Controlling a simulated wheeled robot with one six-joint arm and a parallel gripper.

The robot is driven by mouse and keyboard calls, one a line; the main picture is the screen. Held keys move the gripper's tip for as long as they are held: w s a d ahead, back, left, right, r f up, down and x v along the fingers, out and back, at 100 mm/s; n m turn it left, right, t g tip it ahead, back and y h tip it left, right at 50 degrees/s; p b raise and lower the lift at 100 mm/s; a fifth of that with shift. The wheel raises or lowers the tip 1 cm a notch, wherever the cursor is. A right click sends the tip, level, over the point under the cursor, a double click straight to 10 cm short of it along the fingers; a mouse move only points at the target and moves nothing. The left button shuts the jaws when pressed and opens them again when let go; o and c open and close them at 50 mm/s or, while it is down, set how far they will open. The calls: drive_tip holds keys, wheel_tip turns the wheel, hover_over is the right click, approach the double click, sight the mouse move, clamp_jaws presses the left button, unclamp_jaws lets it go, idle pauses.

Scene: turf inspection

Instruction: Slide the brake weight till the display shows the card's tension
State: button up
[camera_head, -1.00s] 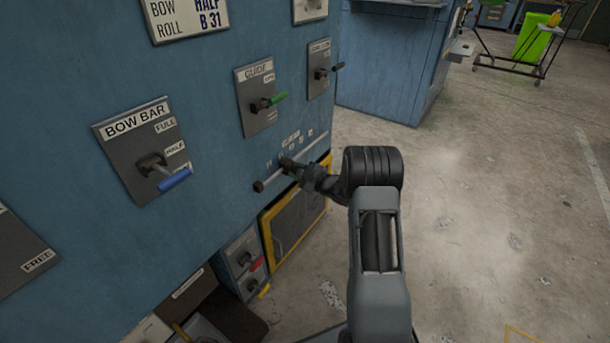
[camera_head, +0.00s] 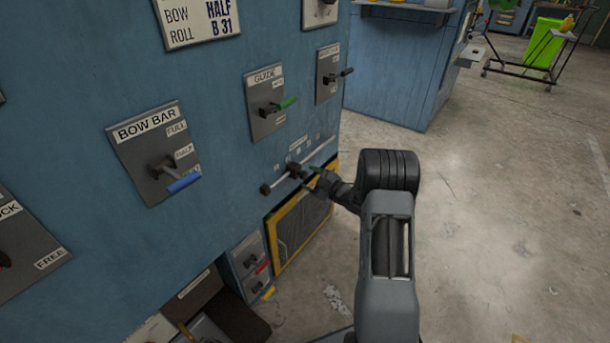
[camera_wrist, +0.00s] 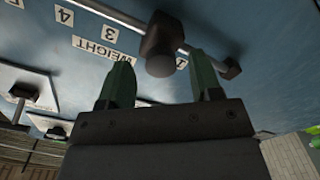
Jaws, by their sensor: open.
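The brake weight (camera_head: 294,170) is a dark block on a thin rail (camera_head: 318,152) low on the blue machine face. It stands left of the rail's middle. The wrist view shows the weight (camera_wrist: 160,35) close up, with a round knob facing me. My gripper (camera_head: 309,178) is open; in the wrist view its green fingers (camera_wrist: 161,75) stand apart, one on each side below the knob, with no clear contact. A WEIGHT label (camera_wrist: 95,47) and number tags, 3 and 4 among them, lie along the rail. A card (camera_head: 200,20) reads BOW ROLL HALF B 31. I see no display.
The BOW BAR lever (camera_head: 180,182) with a blue handle is left of the rail. The GUIDE lever (camera_head: 280,104) with a green handle and another lever (camera_head: 340,74) are above it. A yellow-framed panel (camera_head: 300,225) is below. Concrete floor (camera_head: 480,200) is open at right.

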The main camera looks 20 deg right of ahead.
drive_tip(key=p+v, duration=0.2)
drive_tip(key=v, duration=0.9)
